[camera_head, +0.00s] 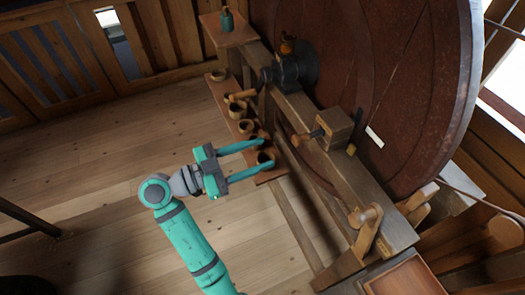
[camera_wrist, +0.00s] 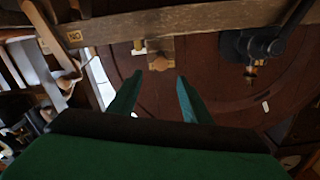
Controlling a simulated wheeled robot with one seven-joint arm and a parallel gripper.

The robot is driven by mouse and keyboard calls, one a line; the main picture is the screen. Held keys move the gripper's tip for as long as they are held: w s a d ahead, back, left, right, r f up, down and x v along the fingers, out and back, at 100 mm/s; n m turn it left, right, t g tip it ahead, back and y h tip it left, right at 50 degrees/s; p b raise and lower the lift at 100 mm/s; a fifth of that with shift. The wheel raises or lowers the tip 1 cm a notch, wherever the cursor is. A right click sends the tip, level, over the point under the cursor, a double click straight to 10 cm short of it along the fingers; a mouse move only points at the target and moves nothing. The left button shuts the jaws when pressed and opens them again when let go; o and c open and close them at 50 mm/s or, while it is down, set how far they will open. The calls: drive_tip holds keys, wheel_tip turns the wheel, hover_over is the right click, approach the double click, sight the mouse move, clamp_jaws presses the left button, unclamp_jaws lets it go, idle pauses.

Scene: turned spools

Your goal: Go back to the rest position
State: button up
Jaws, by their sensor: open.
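My gripper (camera_head: 266,151) is teal and its two long fingers are spread apart with nothing between them. In the head view it reaches right from the end of my teal arm, over the near end of a low wooden shelf (camera_head: 219,93). Small wooden cups (camera_head: 236,110) stand in a row on that shelf, and one cup (camera_head: 265,158) shows near the lower fingertip. I cannot tell whether the finger touches it. In the wrist view my gripper (camera_wrist: 156,82) is also open, pointing at the wooden beam and the dark red wheel.
A lathe with a long wooden beam (camera_head: 341,183) stands right of the gripper, with a large dark red wheel (camera_head: 405,90) behind it. A small raised shelf (camera_head: 230,33) holds a green bottle (camera_head: 226,20). The plank floor (camera_head: 110,160) left of the arm is mostly clear.

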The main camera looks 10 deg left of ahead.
idle(0.4)
drive_tip(key=s+d+f+n+t+y, duration=0.15)
drive_tip(key=f+n+y, duration=0.35)
drive_tip(key=f, duration=0.5)
drive_tip(key=d+f+n+t+y, duration=0.35)
drive_tip(key=f+n, duration=0.35)
drive_tip(key=f, duration=0.4)
drive_tip(key=s+a+f+n+g+y, duration=0.1)
drive_tip(key=s+f+n+y, duration=0.35)
drive_tip(key=s+f, duration=0.4)
drive_tip(key=s+d+r+m+t+y, duration=0.1)
drive_tip(key=s+r, duration=0.4)
drive_tip(key=s, duration=0.4)
drive_tip(key=s+d+r+t+y, duration=0.1)
drive_tip(key=s+d+r, duration=0.1)
drive_tip(key=s+r, duration=0.4)
drive_tip(key=s, duration=0.4)
drive_tip(key=shift+s+d+m, duration=0.15)
drive_tip(key=shift+s+m, duration=0.15)
drive_tip(key=shift+m, duration=0.05)
drive_tip(key=shift+r, duration=0.1)
